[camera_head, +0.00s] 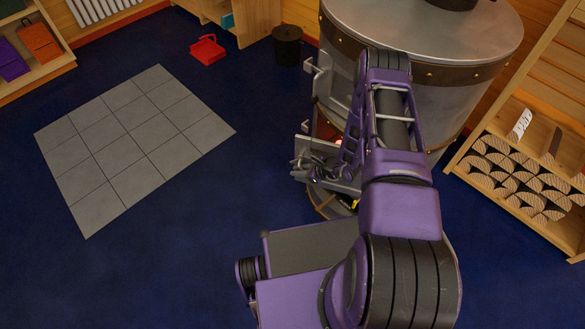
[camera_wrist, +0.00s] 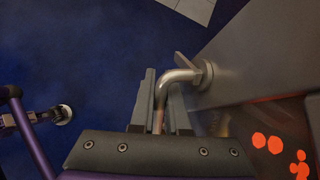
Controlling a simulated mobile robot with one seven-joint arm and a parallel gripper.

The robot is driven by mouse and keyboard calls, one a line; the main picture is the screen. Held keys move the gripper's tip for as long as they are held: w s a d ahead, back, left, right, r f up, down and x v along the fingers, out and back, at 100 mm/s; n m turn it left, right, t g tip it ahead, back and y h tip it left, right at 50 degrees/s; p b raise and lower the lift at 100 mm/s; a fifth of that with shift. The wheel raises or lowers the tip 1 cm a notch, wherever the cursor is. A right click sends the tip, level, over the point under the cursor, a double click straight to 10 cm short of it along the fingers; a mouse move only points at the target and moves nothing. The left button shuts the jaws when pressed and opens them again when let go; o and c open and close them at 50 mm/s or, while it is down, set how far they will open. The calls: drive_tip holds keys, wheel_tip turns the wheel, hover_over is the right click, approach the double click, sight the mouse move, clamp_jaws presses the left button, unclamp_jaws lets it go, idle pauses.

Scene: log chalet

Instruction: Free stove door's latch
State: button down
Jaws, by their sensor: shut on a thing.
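The stove (camera_head: 455,85) is a large grey metal cylinder with a brown studded band, at the top right in the head view. My gripper (camera_head: 315,172) is at its lower left side, partly hidden by my arm. In the wrist view the latch handle (camera_wrist: 182,76) is a bent metal rod on a round mount, coming out of the grey stove door (camera_wrist: 275,50). My gripper (camera_wrist: 161,98) is shut on this handle, with a jaw on either side of it. An orange glow shows below the door's edge. I cannot tell how the latch is engaged.
A grey tiled patch (camera_head: 135,140) lies on the open blue floor to the left. A dark bucket (camera_head: 288,46) and a red dustpan-like thing (camera_head: 208,50) stand behind. A wooden rack of cut logs (camera_head: 530,170) stands right of the stove.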

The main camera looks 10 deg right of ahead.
drive_tip(key=shift+s+d+r+n+g+h+b, duration=0.15)
drive_tip(key=shift+d+g+h+b, duration=0.35)
drive_tip(key=shift+h, duration=0.5)
drive_tip(key=shift+s+d+n+g+h+b, duration=0.1)
drive_tip(key=shift+s+d+g+h+b, duration=0.15)
drive_tip(key=shift+g+h, duration=0.6)
drive_tip(key=shift+s+d+r+n+g+h+b, duration=0.2)
drive_tip(key=shift+g+h+b, duration=0.25)
drive_tip(key=shift+h, duration=0.7)
drive_tip(key=shift+d, duration=0.15)
drive_tip(key=c, duration=1.2)
unclamp_jaws()
drive_tip(key=p+v, duration=0.1)
drive_tip(key=v, duration=0.7)
drive_tip(key=p+v, duration=0.1)
drive_tip(key=v, duration=0.8)
drive_tip(key=shift+a+r+p, duration=0.2)
drive_tip(key=shift+a+p, duration=0.05)
drive_tip(key=shift+p, duration=0.15)
drive_tip(key=shift+w, duration=0.1)
